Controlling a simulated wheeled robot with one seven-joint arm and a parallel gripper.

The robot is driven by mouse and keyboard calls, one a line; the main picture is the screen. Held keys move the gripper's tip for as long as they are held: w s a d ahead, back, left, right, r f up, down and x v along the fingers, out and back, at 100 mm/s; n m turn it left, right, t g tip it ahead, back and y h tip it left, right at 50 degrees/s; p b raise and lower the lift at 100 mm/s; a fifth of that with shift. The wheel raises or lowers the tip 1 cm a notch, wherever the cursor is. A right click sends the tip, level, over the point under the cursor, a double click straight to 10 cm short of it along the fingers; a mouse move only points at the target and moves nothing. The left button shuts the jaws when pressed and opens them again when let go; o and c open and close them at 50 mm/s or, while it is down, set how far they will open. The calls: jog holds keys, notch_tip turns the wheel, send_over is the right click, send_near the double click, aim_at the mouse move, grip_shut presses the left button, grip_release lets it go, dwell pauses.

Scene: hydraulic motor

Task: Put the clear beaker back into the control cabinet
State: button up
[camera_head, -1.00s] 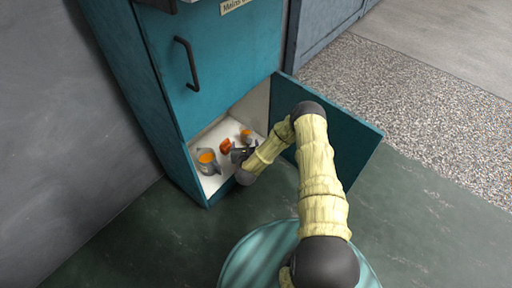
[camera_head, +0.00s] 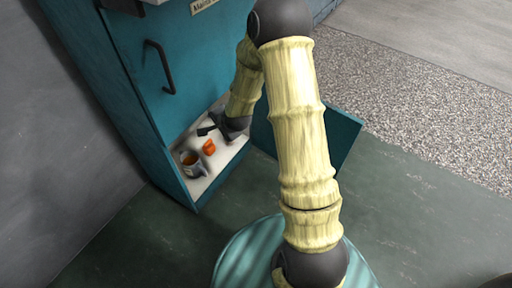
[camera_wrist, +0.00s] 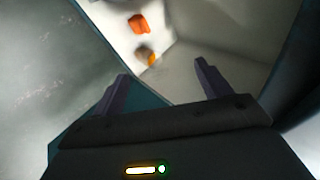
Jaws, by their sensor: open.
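The teal control cabinet (camera_head: 113,93) has its lower compartment open, with the door (camera_head: 339,139) swung out to the right. A grey mug-like vessel with orange inside (camera_head: 192,164) stands at the front left of the pale cabinet floor. An orange piece (camera_head: 209,147) lies beside it, also in the wrist view (camera_wrist: 139,23). A small greyish thing with an orange part (camera_wrist: 146,56) is on the cabinet floor in the wrist view. I cannot tell which is the clear beaker. My gripper (camera_head: 211,127) is open and empty at the compartment, its fingers (camera_wrist: 162,88) apart.
The cabinet's upper door with a black handle (camera_head: 159,67) is shut above the compartment. The open lower door stands close to the right of my arm. The green floor (camera_head: 120,240) in front is clear.

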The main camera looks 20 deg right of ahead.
jog(key=s+d+r+n+g, duration=0.1)
jog(key=s+r+n, duration=0.3)
jog(key=s, duration=0.3)
jog(key=s+d+r+n+g+h, duration=0.1)
jog(key=s+d+r+n+g, duration=0.1)
jog(key=s+r+n, duration=0.3)
jog(key=s+d+r+n+g, duration=0.1)
jog(key=s+r+n, duration=0.3)
jog(key=s, duration=0.6)
jog(key=shift+s+d+r+n+g+h, duration=0.15)
jog(key=shift+d+r+n+g+h, duration=0.15)
jog(key=shift+d+g+h, duration=0.15)
jog(key=shift+a, duration=0.1)
jog(key=w+p+v, duration=0.2)
jog(key=p+v, duration=1)
jog(key=shift+w+r, duration=0.25)
jog(key=shift+w, duration=0.2)
